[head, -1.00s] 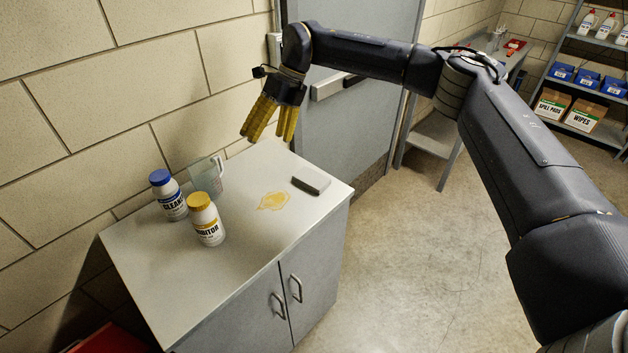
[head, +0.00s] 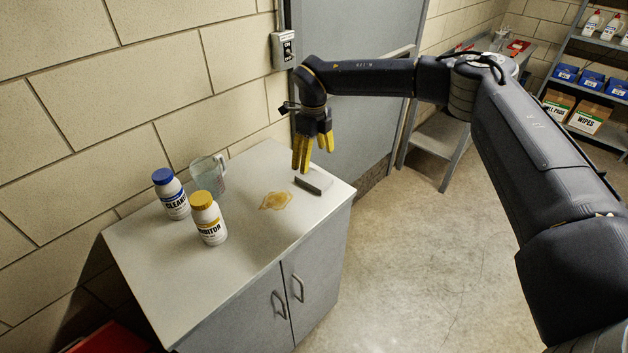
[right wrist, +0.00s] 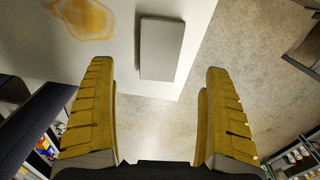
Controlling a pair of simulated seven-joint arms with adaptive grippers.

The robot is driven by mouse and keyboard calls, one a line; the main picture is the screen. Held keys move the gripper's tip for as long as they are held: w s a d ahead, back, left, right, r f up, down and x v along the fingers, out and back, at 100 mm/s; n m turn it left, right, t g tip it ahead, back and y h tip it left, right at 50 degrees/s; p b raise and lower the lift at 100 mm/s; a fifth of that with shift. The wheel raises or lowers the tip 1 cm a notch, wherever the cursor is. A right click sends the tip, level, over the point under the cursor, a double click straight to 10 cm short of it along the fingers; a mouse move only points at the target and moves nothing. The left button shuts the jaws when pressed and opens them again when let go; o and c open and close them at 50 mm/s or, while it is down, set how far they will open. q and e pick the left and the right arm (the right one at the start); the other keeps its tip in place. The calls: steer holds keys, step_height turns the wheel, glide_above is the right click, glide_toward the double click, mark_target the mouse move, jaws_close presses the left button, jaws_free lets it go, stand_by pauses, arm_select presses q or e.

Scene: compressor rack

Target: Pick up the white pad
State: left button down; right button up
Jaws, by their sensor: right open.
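The white pad (head: 320,178) lies flat near the right end of the cabinet top, with a dark side face toward the front. In the right wrist view the pad (right wrist: 161,49) is a pale grey rectangle near the cabinet's edge, ahead of the fingers. My right gripper (head: 314,160) has yellow fingers pointing down above the pad's far side. In the right wrist view its fingers (right wrist: 159,68) are spread wide with nothing between them, and the pad lines up with the gap. I cannot tell the exact height left above the pad. My left gripper is not in view.
A yellowish spill (head: 275,201) lies left of the pad on the cabinet top (head: 245,250). A blue-capped bottle (head: 172,195), a yellow-capped bottle (head: 208,220) and a clear jug (head: 208,173) stand farther left. A grey door (head: 360,120) is behind. The cabinet's front top is clear.

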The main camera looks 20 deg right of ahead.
mark_target(314, 177)
steer(key=shift+f, duration=4.1)
steer(key=shift+c, duration=0.4)
steer(key=c, duration=1)
